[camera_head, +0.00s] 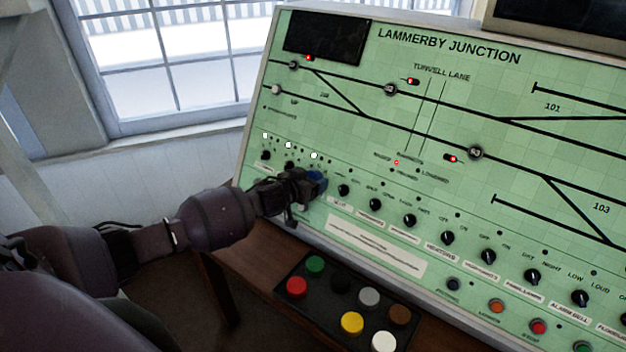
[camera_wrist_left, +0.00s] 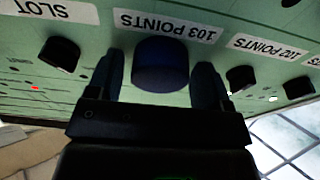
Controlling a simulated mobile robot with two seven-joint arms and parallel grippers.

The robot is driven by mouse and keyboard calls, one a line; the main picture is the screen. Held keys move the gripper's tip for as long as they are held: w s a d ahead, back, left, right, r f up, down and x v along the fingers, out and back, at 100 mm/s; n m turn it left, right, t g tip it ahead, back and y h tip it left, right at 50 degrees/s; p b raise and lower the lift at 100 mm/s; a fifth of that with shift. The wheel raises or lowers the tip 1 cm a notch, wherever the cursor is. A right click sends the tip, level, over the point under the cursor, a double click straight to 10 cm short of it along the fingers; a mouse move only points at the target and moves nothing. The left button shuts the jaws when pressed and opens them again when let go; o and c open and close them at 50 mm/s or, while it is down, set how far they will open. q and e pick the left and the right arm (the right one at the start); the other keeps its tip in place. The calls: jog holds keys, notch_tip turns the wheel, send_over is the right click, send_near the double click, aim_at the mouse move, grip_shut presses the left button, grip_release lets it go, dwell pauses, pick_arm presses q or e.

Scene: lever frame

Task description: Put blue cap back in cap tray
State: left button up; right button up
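The blue cap (camera_wrist_left: 161,65) sits over a knob on the green panel, just below the "103 POINTS" label. It also shows in the head view (camera_head: 317,183), partly hidden by my left gripper (camera_head: 303,186). In the left wrist view the fingers of my left gripper (camera_wrist_left: 160,82) stand on either side of the cap. A gap shows on the left side; the right finger is very close to the cap, and contact there is unclear. The black cap tray (camera_head: 337,292) lies below the panel with several coloured caps in it. My right gripper is not in view.
Black knobs (camera_head: 344,190) line the panel on both sides of the blue cap; in the wrist view one (camera_wrist_left: 240,77) is close beside a finger. The tray has a bare spot between the red cap (camera_head: 296,287) and yellow cap (camera_head: 352,323). A wooden desk (camera_head: 240,256) runs below the panel.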

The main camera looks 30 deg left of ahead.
aim_at(311, 177)
pick_arm(q)
jog(key=c, duration=0.6)
jog(key=shift+s+r, duration=0.1)
jog(key=shift+s+r+p, duration=0.45)
jog(key=shift+s+p, duration=0.25)
jog(key=shift+p, duration=0.15)
jog(key=shift+p+v, duration=0.7)
jog(key=shift+v, duration=0.15)
jog(key=shift+s+a+r+p, duration=0.1)
jog(key=shift+s+r+p, duration=0.15)
jog(key=shift+p, duration=0.05)
jog(key=shift+s+r+p, duration=0.2)
jog(key=shift+s+p, duration=0.15)
jog(key=p+v, duration=0.2)
jog(key=v, duration=0.1)
jog(key=shift+w+r, duration=0.1)
jog(key=shift+r, duration=0.15)
